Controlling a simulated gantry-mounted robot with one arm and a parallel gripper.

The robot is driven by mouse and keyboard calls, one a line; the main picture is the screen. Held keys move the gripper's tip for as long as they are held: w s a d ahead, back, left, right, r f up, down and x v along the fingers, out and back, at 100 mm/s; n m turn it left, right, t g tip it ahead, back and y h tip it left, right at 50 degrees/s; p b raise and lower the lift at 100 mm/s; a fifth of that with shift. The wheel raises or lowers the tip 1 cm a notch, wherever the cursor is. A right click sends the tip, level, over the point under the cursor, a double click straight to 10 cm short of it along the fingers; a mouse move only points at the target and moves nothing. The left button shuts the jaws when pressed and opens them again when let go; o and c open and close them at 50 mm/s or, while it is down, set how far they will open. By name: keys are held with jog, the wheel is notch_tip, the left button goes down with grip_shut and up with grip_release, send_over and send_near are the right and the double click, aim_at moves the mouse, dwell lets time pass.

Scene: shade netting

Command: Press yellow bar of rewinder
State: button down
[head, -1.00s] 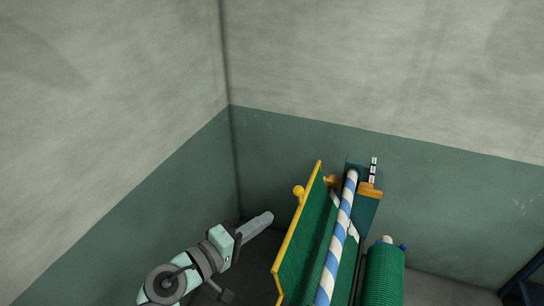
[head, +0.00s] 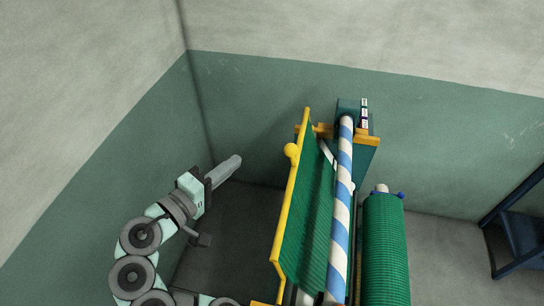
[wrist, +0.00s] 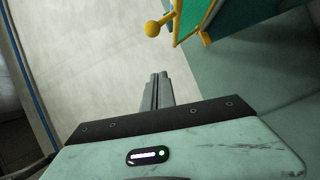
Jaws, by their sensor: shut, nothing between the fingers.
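The rewinder stands right of the middle in the head view, with a green net panel (head: 308,215), a blue-and-white striped roller (head: 341,210) and a yellow bar (head: 286,220) along the panel's left edge. A round yellow knob (head: 291,151) sticks out from the bar. In the wrist view the knob (wrist: 152,29) and part of the yellow bar (wrist: 177,22) show at the top, beyond the fingers. My gripper (head: 238,158) is shut and empty, left of the bar and apart from it. Its fingers (wrist: 158,75) are together in the wrist view.
A green net roll (head: 386,245) lies right of the striped roller. A dark blue frame (head: 520,225) stands at the far right. Green-and-grey walls meet in the corner behind. Open floor (head: 240,225) lies between my arm and the rewinder.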

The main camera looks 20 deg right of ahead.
aim_at(291, 158)
dwell(0.3)
jog(key=w+d+f+p, duration=0.1)
jog(key=d+p, duration=0.4)
jog(key=d, duration=0.6)
jog(key=shift+w+d+f, duration=0.15)
jog(key=shift+w+f, duration=0.1)
jog(key=shift+w, duration=0.45)
jog(key=shift+d, duration=0.15)
